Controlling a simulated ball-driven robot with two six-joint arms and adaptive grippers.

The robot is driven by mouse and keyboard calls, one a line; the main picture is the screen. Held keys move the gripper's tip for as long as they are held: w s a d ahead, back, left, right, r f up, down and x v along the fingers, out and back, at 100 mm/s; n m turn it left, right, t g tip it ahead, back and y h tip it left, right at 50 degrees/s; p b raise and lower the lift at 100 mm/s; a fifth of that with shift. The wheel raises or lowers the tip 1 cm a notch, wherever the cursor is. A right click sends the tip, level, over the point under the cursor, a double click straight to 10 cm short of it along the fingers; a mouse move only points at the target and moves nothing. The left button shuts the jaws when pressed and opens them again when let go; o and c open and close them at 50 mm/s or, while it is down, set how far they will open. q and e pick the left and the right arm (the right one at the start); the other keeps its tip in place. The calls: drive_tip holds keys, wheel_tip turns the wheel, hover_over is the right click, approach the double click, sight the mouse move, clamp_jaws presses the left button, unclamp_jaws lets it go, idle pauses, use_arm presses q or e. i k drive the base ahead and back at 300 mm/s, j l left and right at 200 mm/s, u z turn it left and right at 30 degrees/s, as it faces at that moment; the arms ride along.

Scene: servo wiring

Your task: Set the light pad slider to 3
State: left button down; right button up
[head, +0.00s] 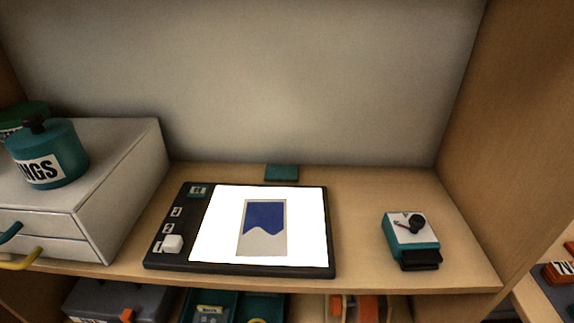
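The light pad (338,240) lies flat on the wooden shelf, with a black frame and a brightly lit white panel. A card with a blue and beige pattern (265,217) lies on the panel. The white slider knob (172,243) is on the pad's left strip, near its lower end, beside the mark 1. Marks that look like 2 and 3 stand above it, and a small teal label (198,191) is at the top. Neither of my grippers is in view.
A white drawer box (125,185) with teal and yellow handles stands left of the pad, bearing a teal canister (50,155). A teal device with a dial (411,238) stands at right. A small teal block (282,172) is behind the pad. Bins (262,306) sit below the shelf.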

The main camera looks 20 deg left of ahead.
sight(171, 243)
drive_tip(key=u, duration=1.2)
